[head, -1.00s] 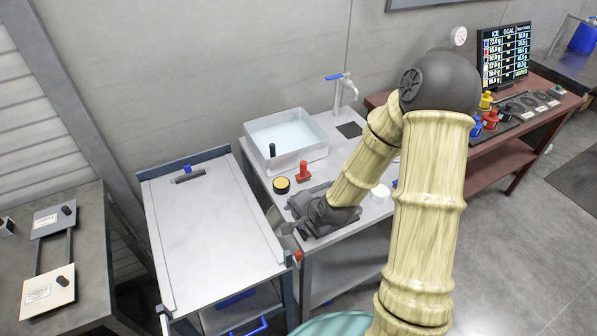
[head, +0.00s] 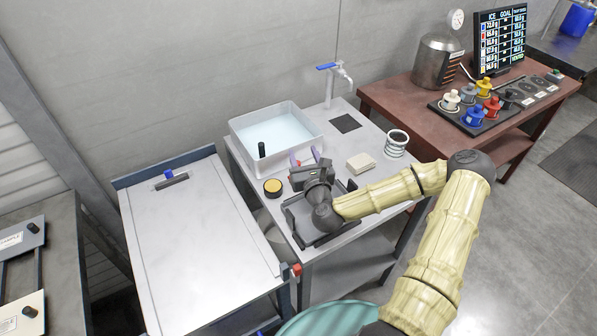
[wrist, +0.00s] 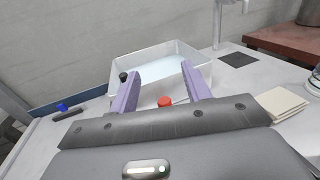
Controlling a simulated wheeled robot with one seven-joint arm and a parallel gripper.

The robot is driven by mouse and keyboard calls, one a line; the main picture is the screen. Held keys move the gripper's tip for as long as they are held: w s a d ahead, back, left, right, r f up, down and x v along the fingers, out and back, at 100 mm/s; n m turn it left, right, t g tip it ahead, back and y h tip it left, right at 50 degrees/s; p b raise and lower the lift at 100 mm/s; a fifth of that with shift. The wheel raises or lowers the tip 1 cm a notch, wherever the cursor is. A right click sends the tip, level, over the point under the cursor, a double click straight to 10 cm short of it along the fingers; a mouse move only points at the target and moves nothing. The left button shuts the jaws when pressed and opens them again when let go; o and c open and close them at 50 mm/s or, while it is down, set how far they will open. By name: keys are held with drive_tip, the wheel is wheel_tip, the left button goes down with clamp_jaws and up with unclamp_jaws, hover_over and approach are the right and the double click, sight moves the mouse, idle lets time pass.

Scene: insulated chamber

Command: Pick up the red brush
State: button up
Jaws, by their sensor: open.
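The red brush (wrist: 165,102) shows in the wrist view as a round red top between the two purple fingers of my gripper (wrist: 161,82). The gripper body hides its lower part. In the head view my gripper (head: 305,156) is over the metal table, in front of the white basin, and covers nearly all of the brush. The fingers are apart, with a gap around the red top. I cannot tell whether either finger touches it.
The water-filled basin (head: 240,138) stands just behind, with a black-handled item (head: 261,149) in it. A yellow-topped black puck (head: 273,187) is left of my gripper. A beige block (head: 361,162) and white coiled cup (head: 396,143) are to the right. A tap (head: 330,88) rises behind.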

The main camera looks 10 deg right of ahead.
drive_tip(key=f, duration=0.7)
drive_tip(key=shift+s+a+f, duration=0.35)
drive_tip(key=shift+a+f, duration=0.05)
drive_tip(key=shift+w+p, duration=0.45)
drive_tip(key=shift+w, duration=0.6)
drive_tip(key=shift+w+f, duration=0.1)
drive_tip(key=shift+w, duration=0.35)
drive_tip(key=shift+d, duration=0.2)
drive_tip(key=w, duration=0.1)
drive_tip(key=w+a+p, duration=0.1)
drive_tip(key=w, duration=0.1)
drive_tip(key=shift+w+a, duration=0.15)
drive_tip(key=shift+w, duration=0.45)
drive_tip(key=shift+w+d, duration=0.2)
drive_tip(key=shift+d, duration=0.05)
